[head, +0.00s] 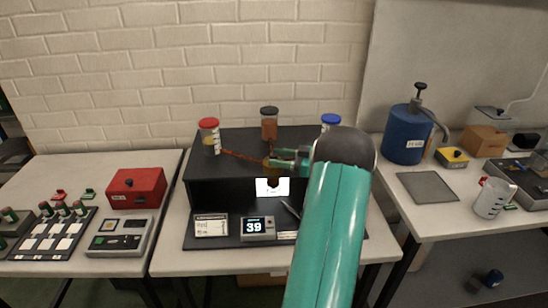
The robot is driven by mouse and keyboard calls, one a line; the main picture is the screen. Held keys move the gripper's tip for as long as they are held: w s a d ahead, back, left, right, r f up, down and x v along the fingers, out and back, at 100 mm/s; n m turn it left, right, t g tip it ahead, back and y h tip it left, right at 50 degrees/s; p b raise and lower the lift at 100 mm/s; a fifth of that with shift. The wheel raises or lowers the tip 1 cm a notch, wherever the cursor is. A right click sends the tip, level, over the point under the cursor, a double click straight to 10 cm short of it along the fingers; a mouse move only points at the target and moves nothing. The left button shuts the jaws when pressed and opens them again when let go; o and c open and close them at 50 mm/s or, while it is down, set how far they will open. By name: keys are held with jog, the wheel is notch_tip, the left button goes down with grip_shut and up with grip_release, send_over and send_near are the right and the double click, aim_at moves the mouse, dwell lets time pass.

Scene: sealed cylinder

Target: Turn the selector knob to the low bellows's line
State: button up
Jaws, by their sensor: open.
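A black box unit (225,186) stands on the middle table. On it are a red-capped jar (209,138), a dark-capped jar with reddish-brown contents (269,125) and a blue-capped jar (330,121), partly behind my arm. An orange-brown line (240,155) runs from near the red-capped jar to a small amber part (271,171) at the box's front edge. My gripper (279,160) is open at that amber part; contact cannot be told. The selector knob cannot be clearly made out and may be hidden by my gripper. Which jar is the low bellows is not clear.
In front of the box stand a display reading 39 (258,228) and a printed card (211,226). The left table holds a red box (136,188) and button panels. The right table holds a blue pump canister (405,135), a grey mat (427,187) and a jug (491,198).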

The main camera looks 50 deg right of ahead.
jog(key=v, duration=1.1)
jog(key=shift+s+d, duration=0.15)
jog(key=shift+s, duration=0.2)
